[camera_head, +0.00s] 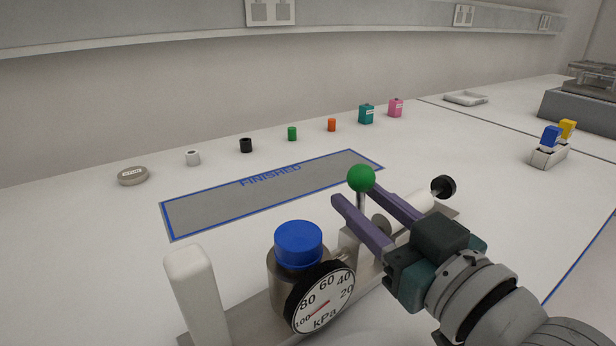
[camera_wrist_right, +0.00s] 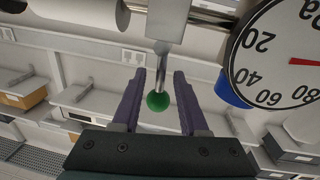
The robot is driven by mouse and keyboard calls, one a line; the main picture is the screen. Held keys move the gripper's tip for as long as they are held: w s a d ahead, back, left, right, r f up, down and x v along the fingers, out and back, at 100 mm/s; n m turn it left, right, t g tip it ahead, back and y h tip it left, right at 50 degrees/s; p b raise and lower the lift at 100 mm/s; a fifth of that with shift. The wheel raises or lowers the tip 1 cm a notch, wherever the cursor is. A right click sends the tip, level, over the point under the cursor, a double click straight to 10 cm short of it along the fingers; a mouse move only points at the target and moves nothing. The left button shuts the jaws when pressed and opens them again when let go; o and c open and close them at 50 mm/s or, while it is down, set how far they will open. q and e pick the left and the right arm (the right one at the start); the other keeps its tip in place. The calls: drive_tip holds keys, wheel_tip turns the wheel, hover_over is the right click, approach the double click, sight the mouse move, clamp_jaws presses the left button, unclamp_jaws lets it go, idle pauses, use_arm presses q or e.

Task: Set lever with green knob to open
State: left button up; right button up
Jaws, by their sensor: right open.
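The lever's round green knob (camera_head: 361,178) tops a thin metal stem standing upright on the vacuum apparatus in the head view. My right gripper (camera_head: 352,197) comes in from the lower right, with its two purple fingers spread around the lever. In the right wrist view the green knob (camera_wrist_right: 158,101) and its stem lie between the open fingers (camera_wrist_right: 158,85), with gaps on both sides. The gauge (camera_head: 322,298) with a kPa dial stands in front of a metal chamber with a blue cap (camera_head: 298,243). My left gripper is not in view.
A white post (camera_head: 195,295) stands left of the gauge. A black knob (camera_head: 443,187) sits at the apparatus's right end. Behind is a mat marked FINISHED (camera_head: 270,195), with small coloured caps and boxes beyond. A holder with blue and yellow items (camera_head: 548,156) stands right.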

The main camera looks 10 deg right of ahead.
drive_tip(key=shift+w+a, duration=0.2)
drive_tip(key=shift+w, duration=0.35)
clamp_jaws()
idle(1.1)
